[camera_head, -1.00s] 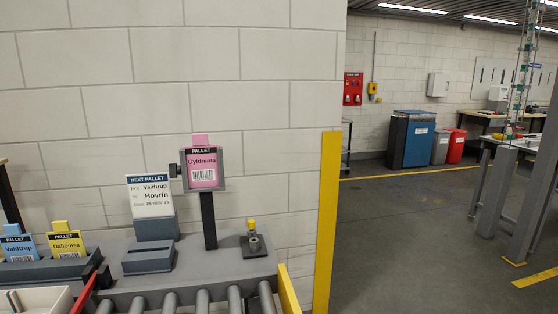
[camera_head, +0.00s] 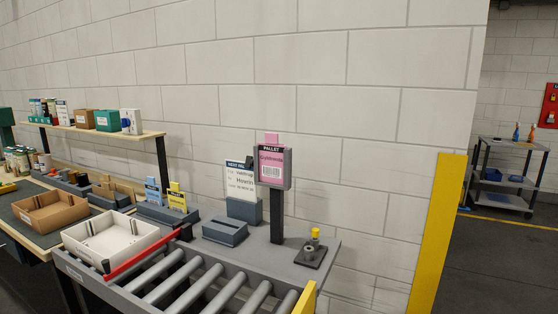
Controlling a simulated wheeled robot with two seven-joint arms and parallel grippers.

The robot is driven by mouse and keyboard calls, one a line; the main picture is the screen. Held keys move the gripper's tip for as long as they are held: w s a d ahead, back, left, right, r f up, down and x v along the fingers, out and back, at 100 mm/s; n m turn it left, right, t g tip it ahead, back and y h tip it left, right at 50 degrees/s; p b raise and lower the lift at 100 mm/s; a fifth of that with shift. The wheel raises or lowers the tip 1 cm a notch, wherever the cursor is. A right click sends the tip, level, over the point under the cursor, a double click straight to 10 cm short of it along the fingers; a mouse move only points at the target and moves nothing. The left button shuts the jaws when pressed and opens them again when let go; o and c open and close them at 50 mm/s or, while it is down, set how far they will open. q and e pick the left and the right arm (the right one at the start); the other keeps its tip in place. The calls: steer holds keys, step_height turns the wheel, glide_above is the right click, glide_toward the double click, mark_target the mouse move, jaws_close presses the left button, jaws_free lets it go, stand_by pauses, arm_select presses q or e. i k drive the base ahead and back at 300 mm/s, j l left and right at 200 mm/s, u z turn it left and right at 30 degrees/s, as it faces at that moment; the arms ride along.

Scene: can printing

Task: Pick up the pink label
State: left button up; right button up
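The pink label (camera_head: 271,167) reads "PALLET" with a name and a barcode. It sits upright in a grey frame (camera_head: 287,171) on a dark post, with a pink tab (camera_head: 272,139) sticking up above the frame. The post stands on the grey surface (camera_head: 258,262) behind the rollers. Neither of my grippers is in the head view.
Blue (camera_head: 153,191) and yellow (camera_head: 177,197) labels stand in a grey holder. A yellow post (camera_head: 437,235) rises at right.

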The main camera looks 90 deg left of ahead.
mark_target(270, 153)
steer(key=i+j+u, duration=0.2)
steer(key=u, duration=0.25)
steer(key=i+j+u, duration=0.2)
steer(key=u, duration=0.25)
steer(key=i+u, duration=0.65)
steer(key=u, duration=0.2)
steer(key=i+l+u, duration=0.1)
steer(key=i+u, duration=0.15)
steer(key=u, duration=0.2)
steer(key=i+l+u, duration=0.2)
steer(key=u, duration=0.25)
steer(key=i+l+u, duration=0.25)
steer(key=u, duration=0.2)
